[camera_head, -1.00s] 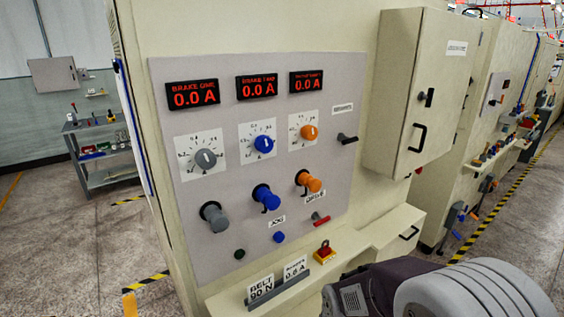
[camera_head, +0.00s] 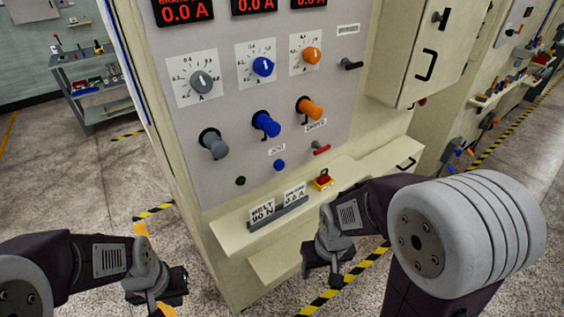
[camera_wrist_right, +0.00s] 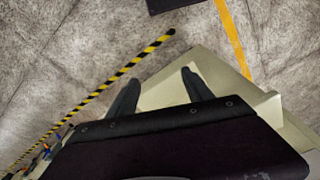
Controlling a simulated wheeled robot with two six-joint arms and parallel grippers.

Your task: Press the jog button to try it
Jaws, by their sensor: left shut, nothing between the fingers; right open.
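The jog button is a small blue push button (camera_head: 279,165) low on the grey panel, just under a label reading JOG (camera_head: 276,150). It is fully in sight in the head view and nothing touches it. My right gripper (camera_head: 335,281) hangs pointing down, below and to the right of the button, in front of the cabinet. In the right wrist view it (camera_wrist_right: 160,92) is open and empty, its two dark fingers spread above a pale ledge and the floor. My left gripper (camera_head: 165,300) is low at the left, apart from the cabinet, shut and empty.
Above are grey, blue and orange knobs (camera_head: 266,124). A ledge below carries label plates (camera_head: 278,207) and a red-and-yellow emergency stop (camera_head: 322,180).

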